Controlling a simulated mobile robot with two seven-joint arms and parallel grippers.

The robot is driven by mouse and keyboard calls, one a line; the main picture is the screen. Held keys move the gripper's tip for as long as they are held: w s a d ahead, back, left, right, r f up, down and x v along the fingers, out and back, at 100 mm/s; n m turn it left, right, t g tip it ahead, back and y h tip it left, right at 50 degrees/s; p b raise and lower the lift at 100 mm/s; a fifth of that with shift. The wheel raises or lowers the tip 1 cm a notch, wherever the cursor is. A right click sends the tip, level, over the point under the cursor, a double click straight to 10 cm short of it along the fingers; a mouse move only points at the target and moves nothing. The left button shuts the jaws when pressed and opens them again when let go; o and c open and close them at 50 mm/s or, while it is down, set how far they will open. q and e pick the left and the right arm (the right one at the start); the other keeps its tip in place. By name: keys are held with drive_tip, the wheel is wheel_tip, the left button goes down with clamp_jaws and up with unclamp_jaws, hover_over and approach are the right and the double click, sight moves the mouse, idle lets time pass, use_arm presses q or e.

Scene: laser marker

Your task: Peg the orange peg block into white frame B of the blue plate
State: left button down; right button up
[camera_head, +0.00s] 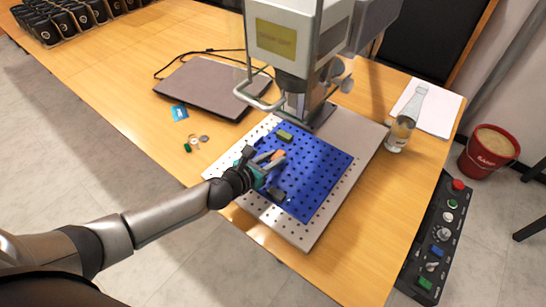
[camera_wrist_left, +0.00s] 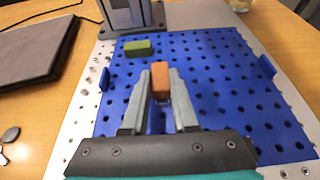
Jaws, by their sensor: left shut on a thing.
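The orange peg block (camera_head: 278,155) is held between the fingertips of my left gripper (camera_head: 271,161), over the blue plate (camera_head: 325,163). In the left wrist view the orange block (camera_wrist_left: 160,78) stands upright between the two grey fingers of the left gripper (camera_wrist_left: 163,85), above the holed plate (camera_wrist_left: 215,62). A thin pale line shows just below the block; I cannot tell whether it is white frame B. The block's underside is hidden, so I cannot tell whether it touches the plate. My right gripper is not in view.
A green block (camera_wrist_left: 138,47) sits on the plate, left of and beyond the orange one. The marker machine (camera_head: 285,40) rises at the plate's back edge. A glass bottle (camera_head: 402,125) stands right, a laptop (camera_head: 212,85) lies left. Small loose items lie left of the plate.

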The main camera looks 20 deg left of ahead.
use_arm(q)
drive_tip(key=shift+s, duration=0.1)
idle(0.6)
drive_tip(key=shift+f, duration=0.65)
idle(0.5)
drive_tip(key=c, duration=0.6)
unclamp_jaws()
drive_tip(key=shift+s+a+r, duration=0.2)
drive_tip(key=shift+s+r, duration=0.05)
drive_tip(key=shift+s, duration=0.15)
drive_tip(key=p+v, duration=0.2)
drive_tip(key=v, duration=1)
drive_tip(key=shift+s+p, duration=0.15)
drive_tip(key=shift+p, duration=0.2)
drive_tip(key=shift+v, duration=1)
drive_tip(key=shift+r, duration=0.15)
